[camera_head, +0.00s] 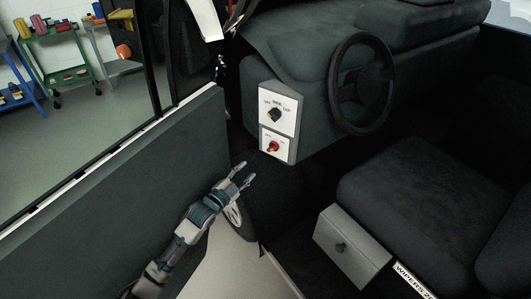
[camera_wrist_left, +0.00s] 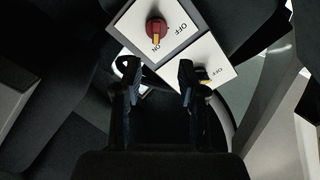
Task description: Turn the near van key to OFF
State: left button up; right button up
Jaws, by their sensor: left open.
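A pale switch panel stands on the dash side, left of the steering wheel. Its upper plate has a black knob (camera_head: 274,115) with printed labels around it. Its lower plate has a red knob (camera_head: 273,147). In the left wrist view the red knob (camera_wrist_left: 157,28) has a yellow pointer toward the ON label. I cannot tell which one is the van key. My left gripper (camera_head: 246,172) is open and empty, below and left of the panel, apart from the knobs.
The open van door (camera_head: 120,190) is left of my arm. A steering wheel (camera_head: 362,84) and dark seat (camera_head: 420,200) are to the right. A grey box (camera_head: 352,262) with a dark knob sits low by the seat. Tool carts (camera_head: 62,62) stand outside.

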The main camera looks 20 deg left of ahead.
pick_arm(q)
send_near(272, 150)
jog(key=x, duration=0.6)
jog(key=b+x, duration=0.1)
jog(key=x, duration=0.1)
jog(key=shift+w+a+f, duration=0.1)
jog(key=shift+a+f, duration=0.1)
jog(key=shift+a, duration=0.1)
jog(key=shift+w+a, duration=0.35)
jog(key=shift+d, duration=0.45)
jog(key=shift+c, duration=0.4)
jog(key=shift+d+r, duration=0.1)
jog(key=shift+d, duration=0.25)
grip_shut()
pick_arm(e)
jog(key=r, duration=0.1)
jog(key=w+r, duration=0.1)
jog(key=d+r, duration=0.1)
jog(key=shift+w+r, duration=0.1)
jog(key=shift+w, duration=0.1)
